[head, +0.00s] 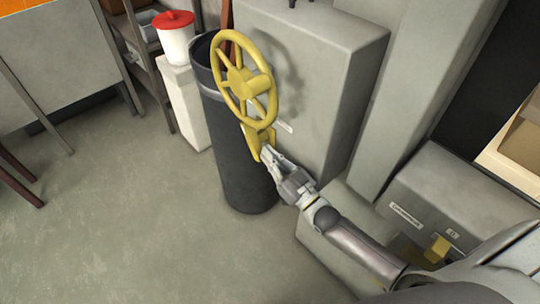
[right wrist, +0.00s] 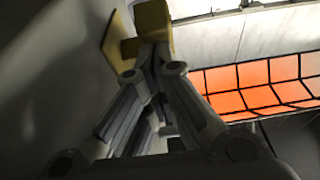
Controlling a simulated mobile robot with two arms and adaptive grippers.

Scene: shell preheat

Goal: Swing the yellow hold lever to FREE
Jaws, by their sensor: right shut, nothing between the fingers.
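A yellow lever-like piece (head: 262,139) sits just below the yellow handwheel (head: 243,82) on the front of the large grey cabinet (head: 322,65). My right gripper (head: 268,153) is shut and empty, with its fingertips right at the lower part of this yellow piece. In the right wrist view, the yellow piece (right wrist: 153,20) shows just beyond the shut fingertips, and a flat yellow part (right wrist: 118,42) stands beside them. I cannot tell whether the fingers touch it. No FREE mark is readable. My left gripper is not in view.
A dark cylinder (head: 240,180) stands close on the left of my right gripper. A low grey box (head: 440,195) with labels and a small yellow part (head: 437,248) is at right. A white container with a red lid (head: 175,38) stands behind. The floor at left is clear.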

